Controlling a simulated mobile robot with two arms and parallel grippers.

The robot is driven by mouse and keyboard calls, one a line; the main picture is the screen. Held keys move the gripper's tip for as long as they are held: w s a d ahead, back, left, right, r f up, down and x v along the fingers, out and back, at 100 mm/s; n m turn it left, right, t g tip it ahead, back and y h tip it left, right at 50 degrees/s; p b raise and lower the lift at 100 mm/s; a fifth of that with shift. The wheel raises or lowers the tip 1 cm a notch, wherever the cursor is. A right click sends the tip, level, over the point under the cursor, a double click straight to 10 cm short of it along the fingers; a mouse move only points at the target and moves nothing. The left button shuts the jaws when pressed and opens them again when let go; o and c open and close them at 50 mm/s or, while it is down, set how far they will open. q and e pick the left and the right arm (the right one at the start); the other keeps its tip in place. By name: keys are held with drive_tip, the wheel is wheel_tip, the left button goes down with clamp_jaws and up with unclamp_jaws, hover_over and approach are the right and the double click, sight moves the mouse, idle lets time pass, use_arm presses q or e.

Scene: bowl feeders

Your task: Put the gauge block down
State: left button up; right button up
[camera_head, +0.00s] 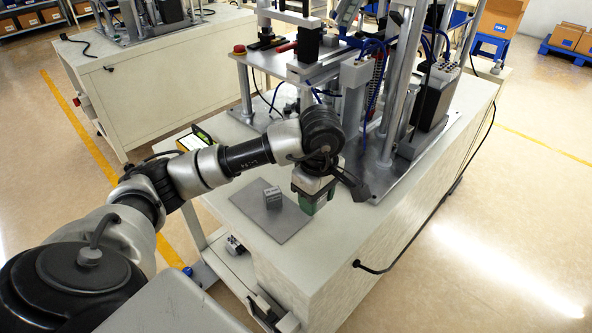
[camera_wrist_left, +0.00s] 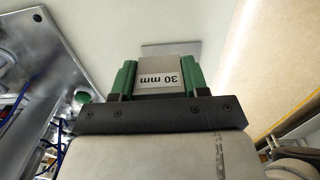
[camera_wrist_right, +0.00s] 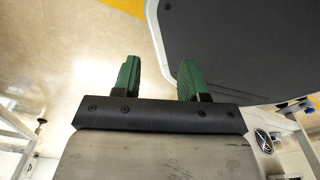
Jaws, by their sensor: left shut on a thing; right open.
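My left gripper (camera_head: 316,203) has green fingers and hangs over the right end of the grey plate (camera_head: 277,229) on the bench. In the left wrist view, the left gripper (camera_wrist_left: 160,78) is shut on a grey gauge block (camera_wrist_left: 163,64) marked "30 mm". In the head view the fingers hide most of that block, and I cannot tell whether it touches the surface below. A second grey block (camera_head: 272,196) with a small label stands on the plate, left of the gripper. My right gripper (camera_wrist_right: 160,80) is open and empty in the right wrist view.
The bench (camera_head: 330,240) carries a metal machine frame (camera_head: 385,165) close behind and right of the left gripper. A yellow-and-black device (camera_head: 196,138) lies beyond the arm. The plate's front part is clear. A black cable (camera_head: 400,258) hangs over the bench's right side.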

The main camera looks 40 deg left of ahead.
use_arm(q)
hover_over(328, 205)
wheel_tip(328, 205, down, 6)
drive_tip(key=shift+p, duration=0.35)
drive_tip(key=shift+f+p, duration=0.3)
drive_tip(key=shift+f, duration=1.75)
drive_tip(key=shift+f, duration=0.2)
drive_tip(key=o, duration=1)
drive_tip(key=shift+r, duration=0.1)
wheel_tip(328, 205, up, 12)
drive_tip(key=b, duration=0.1)
drive_tip(key=shift+r, duration=0.15)
